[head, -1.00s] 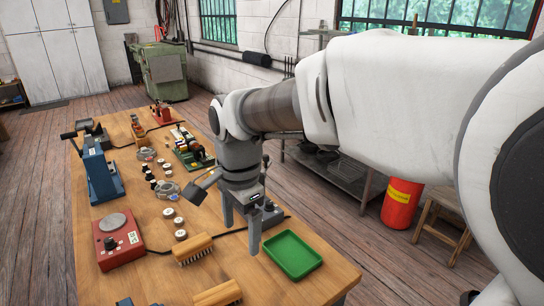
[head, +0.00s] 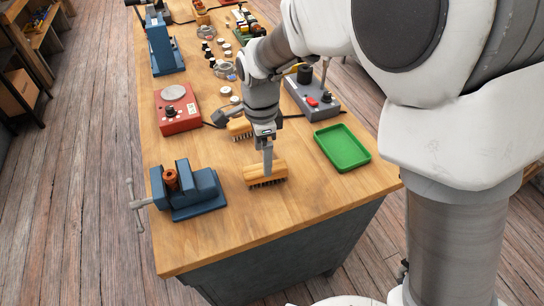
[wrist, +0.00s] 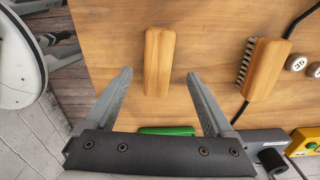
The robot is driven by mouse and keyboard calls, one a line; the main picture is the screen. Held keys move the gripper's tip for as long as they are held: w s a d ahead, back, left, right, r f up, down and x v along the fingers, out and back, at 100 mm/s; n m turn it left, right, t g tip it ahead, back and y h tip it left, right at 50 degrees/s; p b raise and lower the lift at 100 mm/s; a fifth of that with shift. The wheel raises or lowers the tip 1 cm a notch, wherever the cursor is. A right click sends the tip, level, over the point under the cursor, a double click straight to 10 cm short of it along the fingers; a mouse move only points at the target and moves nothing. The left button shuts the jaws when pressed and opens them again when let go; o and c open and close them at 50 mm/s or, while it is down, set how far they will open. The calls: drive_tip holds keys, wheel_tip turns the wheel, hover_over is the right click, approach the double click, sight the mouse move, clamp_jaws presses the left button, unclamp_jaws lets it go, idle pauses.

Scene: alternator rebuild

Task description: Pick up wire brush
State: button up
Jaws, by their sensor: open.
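Two wooden-backed brushes with dark bristles are on the workbench. The near brush (head: 265,171) lies bristles down near the front; in the wrist view the near brush (wrist: 159,50) lies ahead between my open fingers, its bristles hidden. The second brush (head: 240,127) is farther back, partly behind my arm; in the wrist view the second brush (wrist: 266,70) is at the right with bristles showing. I cannot tell which has wire bristles. My gripper (head: 268,160) is open, empty and pointing down over the near brush; its fingers also show in the wrist view (wrist: 158,76).
A blue vise (head: 190,190) holding a copper-coloured part stands left of the near brush. A green tray (head: 342,147) is to the right. A red device (head: 178,112) and a grey box with a red switch (head: 312,98) stand farther back. Bare bench surrounds the near brush.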

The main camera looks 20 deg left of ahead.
wheel_tip(320, 180, down, 6)
drive_tip(key=shift+s+d+r, duration=0.1)
clamp_jaws()
idle(0.6)
